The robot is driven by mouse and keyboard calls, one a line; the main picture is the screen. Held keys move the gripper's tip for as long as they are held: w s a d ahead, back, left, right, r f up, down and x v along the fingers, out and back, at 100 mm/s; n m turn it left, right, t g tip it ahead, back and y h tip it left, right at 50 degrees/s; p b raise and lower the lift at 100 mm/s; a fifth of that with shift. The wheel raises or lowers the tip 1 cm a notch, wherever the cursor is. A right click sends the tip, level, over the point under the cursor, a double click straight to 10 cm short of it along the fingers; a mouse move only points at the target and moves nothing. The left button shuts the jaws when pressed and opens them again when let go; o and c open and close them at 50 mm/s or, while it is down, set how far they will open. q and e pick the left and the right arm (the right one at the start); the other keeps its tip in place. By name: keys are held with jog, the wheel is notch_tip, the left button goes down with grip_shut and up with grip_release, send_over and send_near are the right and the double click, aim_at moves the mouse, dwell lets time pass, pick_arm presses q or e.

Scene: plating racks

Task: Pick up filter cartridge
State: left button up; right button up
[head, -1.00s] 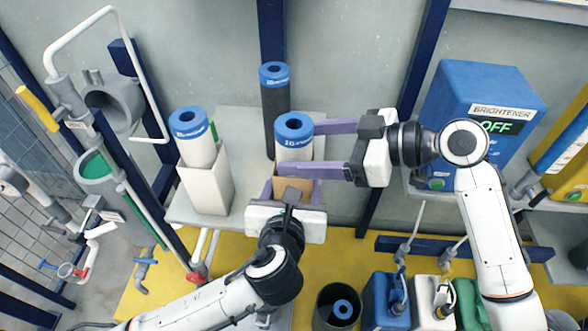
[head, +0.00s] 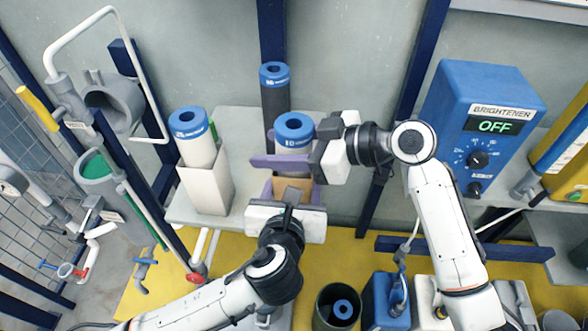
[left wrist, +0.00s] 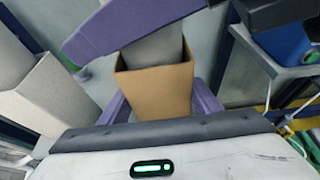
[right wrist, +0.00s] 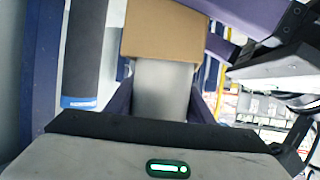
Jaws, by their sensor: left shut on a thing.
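The filter cartridge (head: 293,128), white with a blue ring cap, stands upright in an open cardboard box (head: 291,187). My left gripper (head: 292,193) is shut on the box, one purple finger on each side. My right gripper (head: 291,158) comes in from the right with its fingers around the cartridge, just above the box. In the right wrist view the cartridge (right wrist: 162,88) lies between the two fingers; whether both press on it cannot be told. The left wrist view shows the cartridge's pale body (left wrist: 158,48) rising from the box (left wrist: 157,90).
Another blue-capped cartridge (head: 192,130) stands in a white holder (head: 207,190) to the left. A dark blue-capped cylinder (head: 275,95) stands close behind. The blue brightener unit (head: 480,120) is at the right. A dark bin (head: 338,310) sits in front, below the shelf (head: 245,130).

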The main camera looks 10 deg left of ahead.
jog(key=c, duration=0.7)
jog(key=shift+r, duration=0.1)
notch_tip(320, 180, up, 18)
jog(key=shift+f, duration=0.1)
pick_arm(q)
jog(key=o, duration=1.1)
